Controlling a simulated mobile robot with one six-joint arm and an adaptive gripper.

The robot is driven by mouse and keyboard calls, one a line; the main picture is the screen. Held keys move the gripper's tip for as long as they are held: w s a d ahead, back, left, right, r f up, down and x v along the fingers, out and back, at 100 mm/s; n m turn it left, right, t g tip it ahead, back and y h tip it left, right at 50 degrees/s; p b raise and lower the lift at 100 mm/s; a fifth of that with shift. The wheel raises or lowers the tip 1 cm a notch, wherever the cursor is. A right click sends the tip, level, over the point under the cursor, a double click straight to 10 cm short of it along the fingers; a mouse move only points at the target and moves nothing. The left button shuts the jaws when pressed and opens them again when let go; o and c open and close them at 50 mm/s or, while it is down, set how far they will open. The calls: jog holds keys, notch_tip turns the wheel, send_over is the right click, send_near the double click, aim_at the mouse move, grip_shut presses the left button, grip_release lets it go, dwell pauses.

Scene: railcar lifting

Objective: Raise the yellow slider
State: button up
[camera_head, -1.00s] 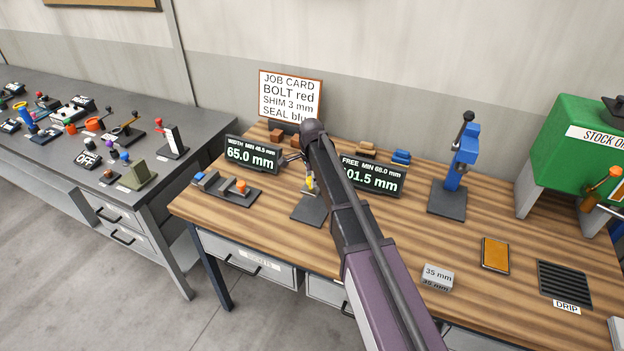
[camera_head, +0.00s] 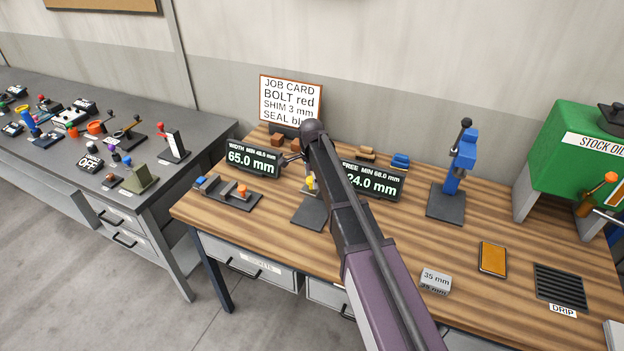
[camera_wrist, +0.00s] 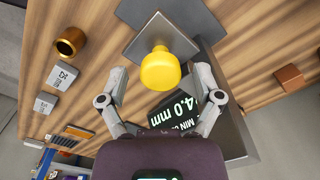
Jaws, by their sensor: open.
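The yellow slider's rounded knob (camera_head: 311,183) shows above a dark base plate (camera_head: 309,212) on the wooden bench, beside my arm. In the wrist view the yellow knob (camera_wrist: 160,70) lies between the two fingers of my gripper (camera_wrist: 159,80), with a visible gap on each side. My gripper is open and holds nothing. A grey square plate (camera_wrist: 182,39) is behind the knob. In the head view my arm hides most of my gripper and part of the slider's stand. The FREE display (camera_head: 376,182) behind reads "24.0 mm", its left end covered.
The WIDTH display (camera_head: 252,158) reads 65.0 mm, beside a slide fixture (camera_head: 226,194). A blue-columned stand (camera_head: 456,172), a 35 mm block (camera_head: 435,281) and an orange pad (camera_head: 493,258) are on the right. A job card (camera_head: 290,100) stands behind.

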aim_at(311, 188)
jog(key=shift+f, duration=0.15)
jog(key=shift+f+b, duration=1.8)
jog(key=shift+b, duration=0.15)
notch_tip(311, 188, up, 14)
jog(key=p, duration=1.4)
jog(key=s+d+f+n+b, duration=0.5)
jog(key=s+d+f+b, duration=0.2)
jog(key=s+d, duration=0.3)
jog(key=s+d+f+n+b, duration=0.6)
jog(key=s+d+f+b, duration=0.1)
jog(key=s+d, duration=0.4)
jog(key=shift+s+f, duration=0.15)
jog(key=shift+s, duration=0.55)
